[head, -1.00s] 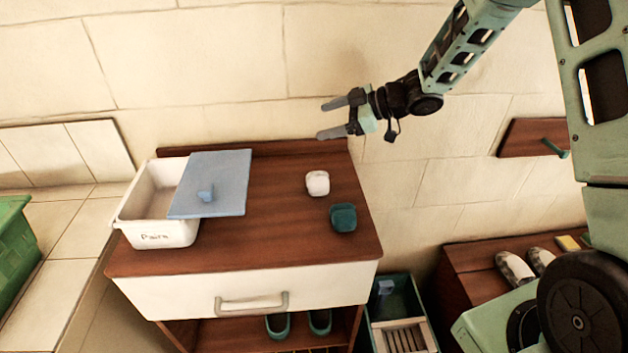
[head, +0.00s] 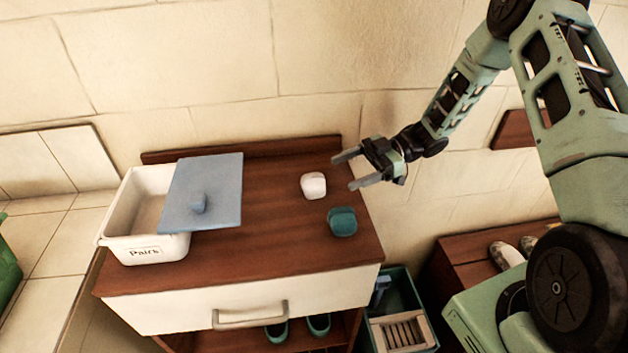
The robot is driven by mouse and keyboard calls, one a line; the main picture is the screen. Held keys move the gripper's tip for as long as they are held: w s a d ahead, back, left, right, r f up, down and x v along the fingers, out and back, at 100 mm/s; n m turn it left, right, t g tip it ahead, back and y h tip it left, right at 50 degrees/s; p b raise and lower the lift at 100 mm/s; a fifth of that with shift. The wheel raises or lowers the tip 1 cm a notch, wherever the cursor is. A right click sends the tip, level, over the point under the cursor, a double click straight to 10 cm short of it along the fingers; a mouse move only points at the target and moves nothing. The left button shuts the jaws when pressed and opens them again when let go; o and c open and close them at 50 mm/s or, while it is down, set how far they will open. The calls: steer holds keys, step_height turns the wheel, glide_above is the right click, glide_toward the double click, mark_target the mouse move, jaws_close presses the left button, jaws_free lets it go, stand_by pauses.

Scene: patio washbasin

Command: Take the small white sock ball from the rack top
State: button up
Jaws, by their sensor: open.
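The small white sock ball (head: 313,185) sits on the brown wooden rack top (head: 270,240), right of its middle. A teal sock ball (head: 342,222) lies just in front of it, to the lower right. My gripper (head: 342,171) is open and empty. Its fingers point left, above the right part of the rack top, and appear to the right of the white ball and apart from it. The exact height of the fingers over the top is hard to tell.
A white labelled bin (head: 122,236) stands at the left of the top, partly covered by a blue-grey lid (head: 215,180) with a knob. A low back board (head: 250,148) runs along the wall. A dark green crate (head: 412,297) stands on the floor to the right.

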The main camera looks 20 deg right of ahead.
mark_target(320, 184)
steer(key=shift+a+f+p, duration=0.35)
steer(key=shift+a+p, duration=0.1)
steer(key=shift+a, duration=0.85)
steer(key=shift+a+f+p, duration=0.35)
steer(key=shift+a+p, duration=0.1)
steer(key=shift+a, duration=0.8)
steer(key=shift+a+f+p, duration=0.35)
steer(key=shift+a+p, duration=0.1)
steer(key=shift+a, duration=0.85)
steer(key=c, duration=1.1)
